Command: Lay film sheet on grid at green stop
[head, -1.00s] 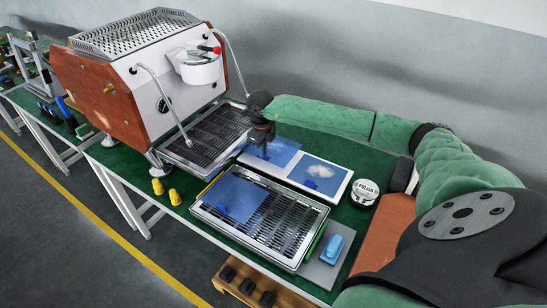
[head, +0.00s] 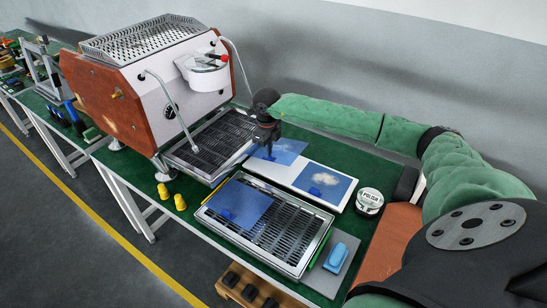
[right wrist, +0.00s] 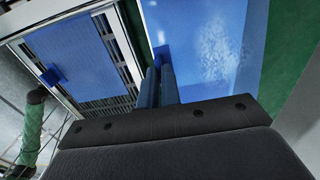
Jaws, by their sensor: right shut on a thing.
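My right gripper (head: 268,148) is shut on the small blue tab (right wrist: 161,56) of a blue film sheet (head: 287,152). That sheet is at the left part of a white board behind the grid, and it seems slightly raised. It also shows in the right wrist view (right wrist: 205,45). The slatted grid (head: 290,232) sits in a metal tray in front of the board. Another blue film sheet (head: 243,203) lies on the grid's left part, its tab upward. A green strip, apparently the stop (head: 321,249), runs along the tray's right end. My left gripper is not in clear view.
Another blue sheet with a white cloudy patch (head: 325,181) lies on the board's right part. A round POLISH tin (head: 369,200) and a grey plate with a blue block (head: 335,257) stand to the right. Yellow pieces (head: 180,202) and the espresso machine (head: 150,90) are on the left.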

